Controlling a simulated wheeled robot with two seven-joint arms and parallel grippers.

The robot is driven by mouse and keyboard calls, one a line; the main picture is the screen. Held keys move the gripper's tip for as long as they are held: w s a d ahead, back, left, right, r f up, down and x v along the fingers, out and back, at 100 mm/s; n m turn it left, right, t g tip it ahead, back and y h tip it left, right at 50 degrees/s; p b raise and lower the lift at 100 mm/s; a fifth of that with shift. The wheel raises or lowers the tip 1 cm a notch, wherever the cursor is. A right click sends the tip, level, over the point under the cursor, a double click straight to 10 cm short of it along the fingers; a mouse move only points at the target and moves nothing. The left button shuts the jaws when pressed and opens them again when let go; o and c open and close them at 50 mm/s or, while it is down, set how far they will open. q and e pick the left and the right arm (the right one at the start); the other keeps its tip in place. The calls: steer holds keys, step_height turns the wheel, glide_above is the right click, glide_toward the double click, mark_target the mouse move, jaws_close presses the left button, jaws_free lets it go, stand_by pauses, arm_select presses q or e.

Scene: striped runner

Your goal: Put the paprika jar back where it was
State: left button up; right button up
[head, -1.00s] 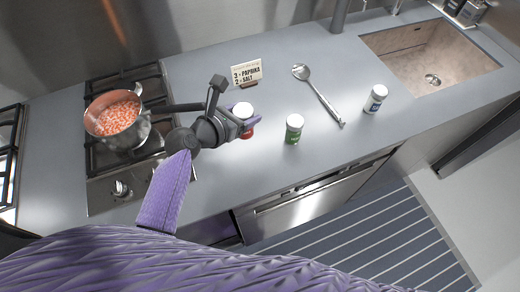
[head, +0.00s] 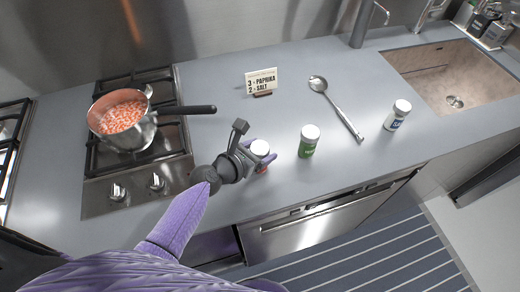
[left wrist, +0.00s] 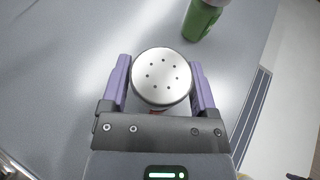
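The paprika jar, taken to be the red one with a white lid (head: 260,148), is between the fingers of my left gripper (head: 262,158), near the counter's front edge. Its label is hidden. In the left wrist view its holed lid (left wrist: 162,76) sits between the two purple fingers, which are shut on the jar. I cannot tell whether its base touches the counter. A green jar with a white lid (head: 308,142) stands just right of it and also shows in the left wrist view (left wrist: 201,18). My right gripper is out of view.
A pot of red food (head: 124,120) sits on the hob, its handle pointing right. A card reading 3 paprika, 2 salt (head: 261,81) stands behind. A spoon (head: 336,107), a white jar with a blue label (head: 397,115) and the sink (head: 440,85) are to the right.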

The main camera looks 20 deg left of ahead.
arm_select(q)
steer(key=shift+o, duration=1.2)
steer(key=shift+r, duration=0.2)
steer(key=shift+s+a+r+p, duration=0.15)
steer(key=shift+s+r+p, duration=0.05)
steer(key=shift+s+p, duration=0.15)
steer(key=p+v, duration=0.2)
steer(key=v, duration=0.9)
steer(key=shift+a, duration=0.1)
